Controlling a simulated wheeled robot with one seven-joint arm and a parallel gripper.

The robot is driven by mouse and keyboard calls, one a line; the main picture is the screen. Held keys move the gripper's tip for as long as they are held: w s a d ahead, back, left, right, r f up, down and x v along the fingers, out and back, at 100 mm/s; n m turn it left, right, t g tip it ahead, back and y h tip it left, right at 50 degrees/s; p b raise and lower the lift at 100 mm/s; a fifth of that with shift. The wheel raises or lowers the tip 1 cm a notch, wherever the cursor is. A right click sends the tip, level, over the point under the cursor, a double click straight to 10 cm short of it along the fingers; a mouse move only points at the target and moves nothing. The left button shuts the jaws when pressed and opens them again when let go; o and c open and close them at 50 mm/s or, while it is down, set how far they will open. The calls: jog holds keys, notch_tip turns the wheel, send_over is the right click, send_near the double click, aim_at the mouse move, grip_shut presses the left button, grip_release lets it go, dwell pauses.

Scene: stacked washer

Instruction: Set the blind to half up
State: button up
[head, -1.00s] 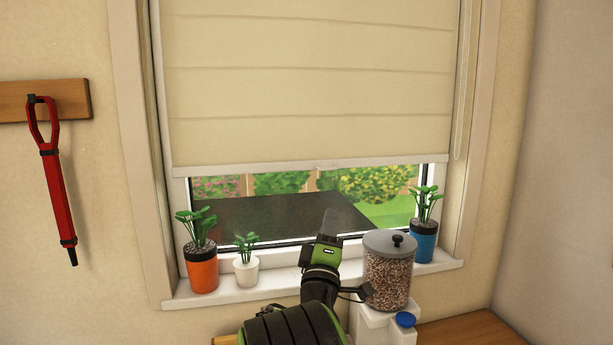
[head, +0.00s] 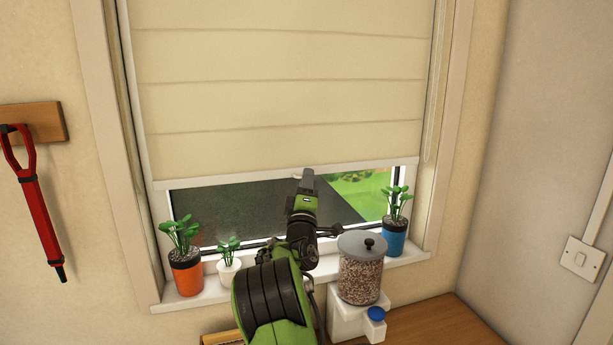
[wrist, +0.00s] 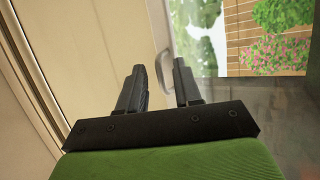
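The cream blind (head: 280,85) hangs over most of the window, and its pale bottom rail (head: 225,180) sits above a strip of bare glass. My gripper (head: 307,176) is raised in front of the window, its tip at the middle of the rail. In the wrist view the two dark fingers (wrist: 161,85) are apart with a visible gap between them. A pale curved pull tab (wrist: 163,66) shows just beyond the fingertips, beside the blind (wrist: 95,45). I cannot tell whether the fingers touch it. The tab is mostly hidden by my gripper in the head view.
The sill holds an orange pot (head: 186,275), a white pot (head: 229,268) and a blue pot (head: 394,238) with plants. A lidded jar (head: 361,272) stands right of my arm, near a blue-capped white container (head: 375,322). A cord (head: 432,90) hangs at the right.

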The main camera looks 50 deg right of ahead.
grip_shut()
dwell(1.4)
